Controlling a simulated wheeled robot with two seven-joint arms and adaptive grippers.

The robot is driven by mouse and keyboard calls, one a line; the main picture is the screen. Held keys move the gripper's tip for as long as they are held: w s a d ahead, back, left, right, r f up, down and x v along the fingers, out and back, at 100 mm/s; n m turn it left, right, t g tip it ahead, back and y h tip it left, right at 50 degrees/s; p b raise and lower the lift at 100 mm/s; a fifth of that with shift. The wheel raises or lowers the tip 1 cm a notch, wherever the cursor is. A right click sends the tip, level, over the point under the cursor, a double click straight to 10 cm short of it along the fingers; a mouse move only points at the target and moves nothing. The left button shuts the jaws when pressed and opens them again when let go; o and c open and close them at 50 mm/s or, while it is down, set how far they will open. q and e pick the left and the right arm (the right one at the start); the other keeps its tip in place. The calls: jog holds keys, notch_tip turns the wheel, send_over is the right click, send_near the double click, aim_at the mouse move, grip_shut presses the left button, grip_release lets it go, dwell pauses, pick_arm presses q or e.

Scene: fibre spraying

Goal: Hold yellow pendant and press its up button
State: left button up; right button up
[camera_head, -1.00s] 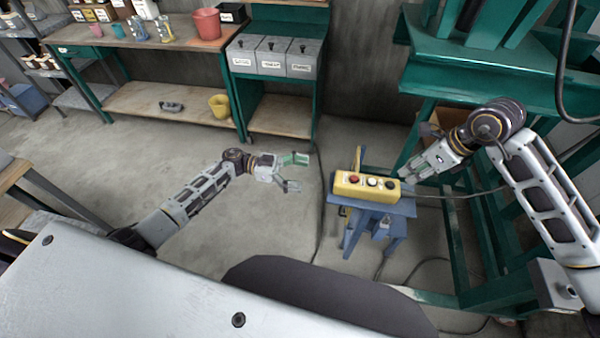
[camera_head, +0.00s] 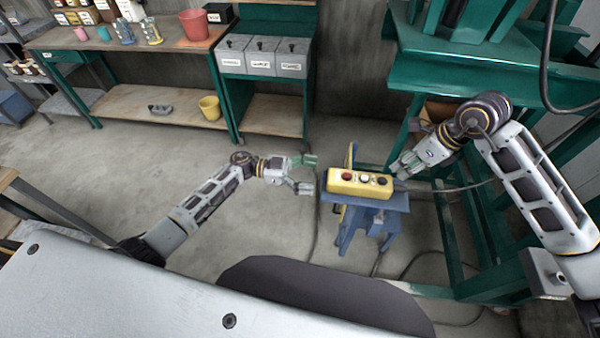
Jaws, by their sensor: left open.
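The yellow pendant (camera_head: 345,188) lies on a small blue stand (camera_head: 395,203) in the head view. Its top face carries a red, a white and a black button. My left gripper (camera_head: 310,174) is open and empty, just left of the pendant's left end, with a gap that looks small. My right gripper (camera_head: 400,170) is close to the pendant's right end, above and beside it. I cannot tell whether its fingers touch the pendant or are apart from each other.
A green machine frame (camera_head: 470,75) stands behind and right of the stand. A workbench (camera_head: 130,42) with pots and a red bucket (camera_head: 194,24) is at the back left. A yellow bucket (camera_head: 210,107) sits on its lower shelf. Cables lie on the floor. Floor left of the stand is clear.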

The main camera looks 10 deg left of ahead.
aim_at(336, 178)
pick_arm(q)
jog(key=shift+w+d, duration=0.15)
jog(key=shift+d, duration=1.95)
jog(key=shift+w+d, duration=0.15)
jog(key=shift+d, duration=1.9)
jog(key=c, duration=1.4)
pick_arm(e)
jog(key=shift+c, duration=0.2)
grip_shut()
